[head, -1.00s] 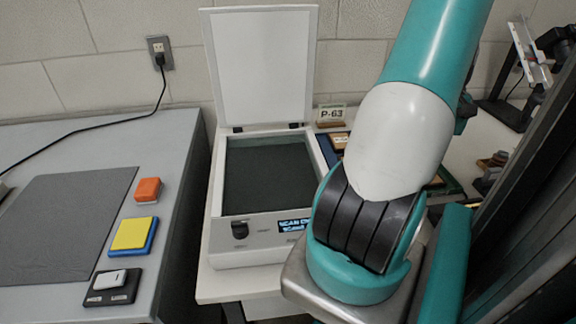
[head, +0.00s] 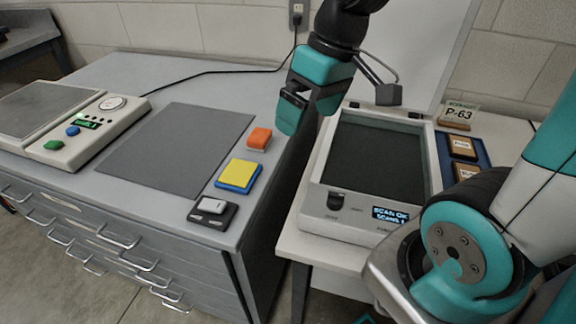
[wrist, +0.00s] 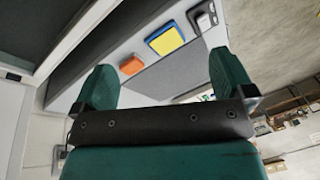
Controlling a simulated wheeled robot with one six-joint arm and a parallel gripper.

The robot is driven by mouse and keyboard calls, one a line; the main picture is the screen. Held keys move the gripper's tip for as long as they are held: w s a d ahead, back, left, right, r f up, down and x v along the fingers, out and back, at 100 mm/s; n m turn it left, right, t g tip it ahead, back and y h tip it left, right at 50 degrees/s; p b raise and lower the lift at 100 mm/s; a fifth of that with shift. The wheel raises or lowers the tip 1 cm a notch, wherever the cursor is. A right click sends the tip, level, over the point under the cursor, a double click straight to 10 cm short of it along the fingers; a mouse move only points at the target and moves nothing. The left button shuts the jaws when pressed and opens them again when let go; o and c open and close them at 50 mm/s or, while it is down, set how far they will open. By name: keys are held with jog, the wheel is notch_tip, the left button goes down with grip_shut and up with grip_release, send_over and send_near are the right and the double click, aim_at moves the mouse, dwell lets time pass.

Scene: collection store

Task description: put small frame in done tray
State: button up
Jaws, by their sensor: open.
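My gripper (head: 308,112) is open and empty, above the gap between the grey cabinet top and the scanner. Its two teal fingers stand apart in the wrist view (wrist: 164,85), with nothing between them. A dark blue tray (head: 484,152) lies right of the scanner and holds two small wood-coloured pieces with pale labels, one behind (head: 463,146) and one in front (head: 468,172). I cannot tell whether either is the small frame, or whether this is the done tray. My own arm covers the area in front of the tray.
The scanner (head: 378,160) has its lid raised and its dark glass looks bare; its display reads "SCAN OK". A P-63 sign (head: 458,116) stands behind the tray. A dark mat (head: 180,147), orange block (head: 259,138), yellow-and-blue block (head: 239,175) and black device (head: 212,214) occupy the cabinet top.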

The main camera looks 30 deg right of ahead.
jog(key=s+a+n+g+y, duration=0.1)
jog(key=s+a+n, duration=0.2)
jog(key=s+a, duration=0.6)
jog(key=shift+s+a+r, duration=0.2)
jog(key=shift+s+a, duration=0.1)
jog(key=shift+a, duration=0.35)
